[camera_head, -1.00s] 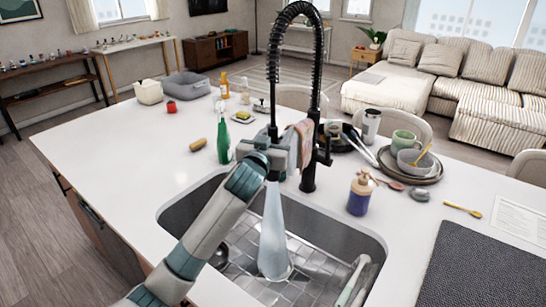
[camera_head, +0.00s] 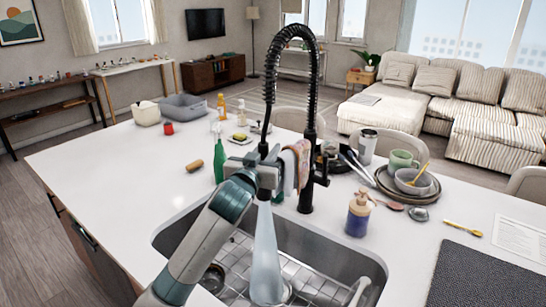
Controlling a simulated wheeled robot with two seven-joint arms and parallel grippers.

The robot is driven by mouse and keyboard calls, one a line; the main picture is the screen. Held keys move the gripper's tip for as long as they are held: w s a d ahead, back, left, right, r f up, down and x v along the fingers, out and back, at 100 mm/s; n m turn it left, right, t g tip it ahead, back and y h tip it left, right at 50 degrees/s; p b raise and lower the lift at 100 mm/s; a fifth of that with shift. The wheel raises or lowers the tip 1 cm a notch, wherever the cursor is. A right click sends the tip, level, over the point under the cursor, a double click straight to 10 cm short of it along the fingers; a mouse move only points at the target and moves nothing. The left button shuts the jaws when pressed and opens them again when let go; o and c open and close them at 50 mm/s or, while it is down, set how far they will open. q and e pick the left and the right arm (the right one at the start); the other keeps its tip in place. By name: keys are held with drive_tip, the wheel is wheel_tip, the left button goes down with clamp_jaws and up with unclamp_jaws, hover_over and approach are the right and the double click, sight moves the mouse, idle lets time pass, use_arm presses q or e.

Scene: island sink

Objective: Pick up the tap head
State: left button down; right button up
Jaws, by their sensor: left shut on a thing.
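The black spring-neck tap (camera_head: 311,130) stands behind the sink, its coiled hose arching over to the left and down. The tap head hangs at the hose's lower end, mostly hidden by my left gripper (camera_head: 265,178). My left gripper is shut on the tap head, just above the sink's back part. A pale stream of water (camera_head: 265,255) runs from below the gripper down into the sink (camera_head: 340,255). My right gripper is not in view.
A cloth (camera_head: 298,160) hangs beside the tap. A green bottle (camera_head: 218,160) stands left of my gripper, and a soap dispenser (camera_head: 358,214) stands right of the sink. Stacked dishes (camera_head: 408,195) lie farther right. The counter's left part (camera_head: 120,160) is mostly clear.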

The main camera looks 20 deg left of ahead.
use_arm(q)
drive_tip(key=s+a+r+b, duration=0.2)
drive_tip(key=s+r, duration=0.4)
drive_tip(key=s, duration=0.4)
drive_tip(key=shift+s+a+b, duration=0.4)
drive_tip(key=shift+a, duration=0.5)
drive_tip(key=shift+f, duration=0.1)
